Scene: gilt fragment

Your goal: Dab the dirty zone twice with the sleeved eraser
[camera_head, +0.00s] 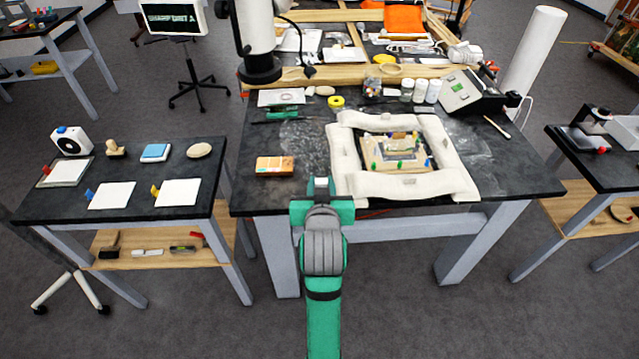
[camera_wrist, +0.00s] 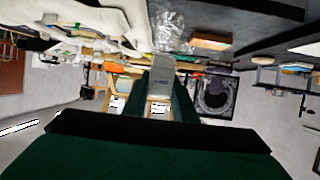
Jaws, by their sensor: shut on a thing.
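My gripper (camera_head: 319,187) is over the front edge of the middle table, seen from behind in the head view. In the wrist view a pale grey block, which looks like the sleeved eraser (camera_wrist: 162,72), is between the dark fingers; my gripper is shut on it. The eraser is hidden in the head view. The gilt fragment (camera_head: 397,153) lies inside a ring of white padded rolls (camera_head: 345,168), to the right of and beyond my gripper. The dirty zone cannot be made out on it. My gripper is apart from the fragment.
An orange-brown box (camera_head: 275,166) lies left of my gripper. Jars (camera_head: 420,91) and a grey device (camera_head: 467,92) stand at the back right. A left side table (camera_head: 125,180) holds white pads (camera_head: 178,192). Dark tabletop between box and rolls is largely clear.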

